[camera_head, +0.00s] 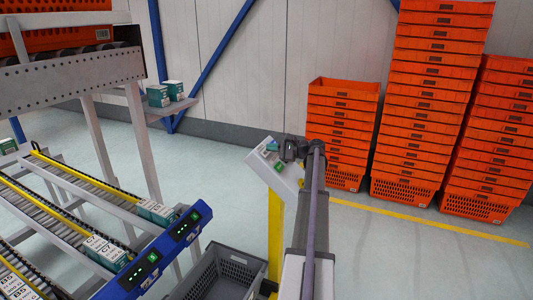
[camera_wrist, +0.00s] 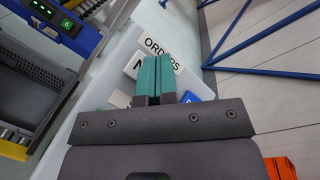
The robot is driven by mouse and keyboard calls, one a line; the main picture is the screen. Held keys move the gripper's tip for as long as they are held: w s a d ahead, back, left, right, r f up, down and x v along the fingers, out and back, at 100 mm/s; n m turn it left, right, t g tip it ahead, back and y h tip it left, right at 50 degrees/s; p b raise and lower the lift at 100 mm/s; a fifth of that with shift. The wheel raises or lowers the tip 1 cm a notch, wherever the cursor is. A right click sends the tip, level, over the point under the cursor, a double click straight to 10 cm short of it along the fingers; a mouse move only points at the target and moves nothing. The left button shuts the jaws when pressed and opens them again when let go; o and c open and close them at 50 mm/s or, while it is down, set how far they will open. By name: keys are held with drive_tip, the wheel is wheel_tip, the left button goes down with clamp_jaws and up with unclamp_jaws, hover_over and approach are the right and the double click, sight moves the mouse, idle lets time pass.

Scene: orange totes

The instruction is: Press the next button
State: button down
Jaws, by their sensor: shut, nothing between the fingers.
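A white control panel (camera_head: 284,178) stands on a yellow post, and a green button (camera_head: 278,167) shows on it. In the wrist view the panel (camera_wrist: 115,62) fills the middle, with an "ORDERS" label (camera_wrist: 160,47) and another label starting with "N" (camera_wrist: 136,68) that my fingers partly cover. A blue piece (camera_wrist: 190,98) shows to the right of the fingers. My gripper (camera_wrist: 153,60) is shut and empty, its teal fingers together over the panel. I cannot tell whether the fingertips touch it. In the head view my gripper (camera_head: 268,146) is at the panel's upper part.
Tall stacks of orange totes (camera_head: 430,95) stand behind on the right. Roller conveyors (camera_head: 75,200) with small boxes (camera_head: 158,212) and blue display bars (camera_head: 170,245) are on the left. A grey crate (camera_head: 222,275) sits below the panel.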

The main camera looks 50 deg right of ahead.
drive_tip(key=shift+w+f+b, duration=0.25)
drive_tip(key=shift+f+b, duration=0.05)
idle(0.4)
drive_tip(key=shift+s+r+p, duration=0.4)
drive_tip(key=shift+r+p, duration=0.3)
drive_tip(key=shift+s+d, duration=0.1)
drive_tip(key=shift+s, duration=0.05)
drive_tip(key=s+d+r+p, duration=0.1)
drive_tip(key=s+r+p, duration=0.2)
drive_tip(key=r+p, duration=0.1)
drive_tip(key=shift+s+r+p, duration=0.35)
drive_tip(key=shift+s, duration=0.05)
